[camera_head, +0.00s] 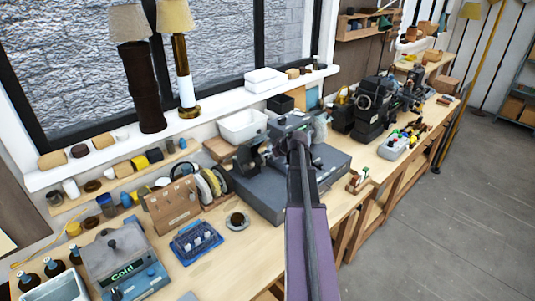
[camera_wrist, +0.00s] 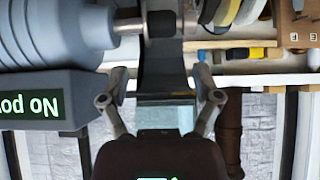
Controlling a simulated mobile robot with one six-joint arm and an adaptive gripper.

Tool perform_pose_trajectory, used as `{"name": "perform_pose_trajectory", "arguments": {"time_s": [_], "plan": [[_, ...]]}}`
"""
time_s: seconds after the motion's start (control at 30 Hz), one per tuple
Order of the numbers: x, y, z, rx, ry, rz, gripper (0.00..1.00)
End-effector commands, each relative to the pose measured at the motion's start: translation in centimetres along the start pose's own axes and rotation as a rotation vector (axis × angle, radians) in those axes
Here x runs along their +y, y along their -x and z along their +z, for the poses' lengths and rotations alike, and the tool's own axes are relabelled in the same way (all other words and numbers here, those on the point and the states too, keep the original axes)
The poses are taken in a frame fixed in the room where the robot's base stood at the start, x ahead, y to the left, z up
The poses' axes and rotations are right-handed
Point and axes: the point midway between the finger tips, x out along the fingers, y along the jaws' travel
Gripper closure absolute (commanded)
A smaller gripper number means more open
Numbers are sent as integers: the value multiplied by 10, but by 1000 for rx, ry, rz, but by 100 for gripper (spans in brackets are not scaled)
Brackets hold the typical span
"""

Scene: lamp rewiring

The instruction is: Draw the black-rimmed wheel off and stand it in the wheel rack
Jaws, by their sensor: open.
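In the wrist view my gripper (camera_wrist: 160,86) is open, one finger on each side of a dark upright piece (camera_wrist: 162,68) of the grinder. Nothing is held. A dark block-like shape (camera_wrist: 161,24), perhaps the black-rimmed wheel seen edge-on, lies at the end of the spindle, beyond the fingertips. The grey motor (camera_wrist: 70,32) is to its left. In the head view the grinder (camera_head: 252,158) stands on a grey base (camera_head: 325,172); my arm hides part of it.
A "No power" display (camera_wrist: 38,104) is close left of the fingers in the wrist view. A blue tray (camera_head: 196,242) and a dark round dish (camera_head: 237,220) lie on the bench in front. Lamps (camera_head: 143,75) stand on the sill. Dark machines (camera_head: 372,112) fill the right.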

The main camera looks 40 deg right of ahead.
Motion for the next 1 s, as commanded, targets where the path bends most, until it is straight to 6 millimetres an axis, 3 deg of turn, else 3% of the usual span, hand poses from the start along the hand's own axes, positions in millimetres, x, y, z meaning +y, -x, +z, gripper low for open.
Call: {"name": "perform_pose_trajectory", "arguments": {"time_s": [0.1,0.3,1.0], "plan": [[0,16,-2,1,-1,1,18],[0,27,-1,1,0,1,18],[0,29,0,0,0,0,18]]}}
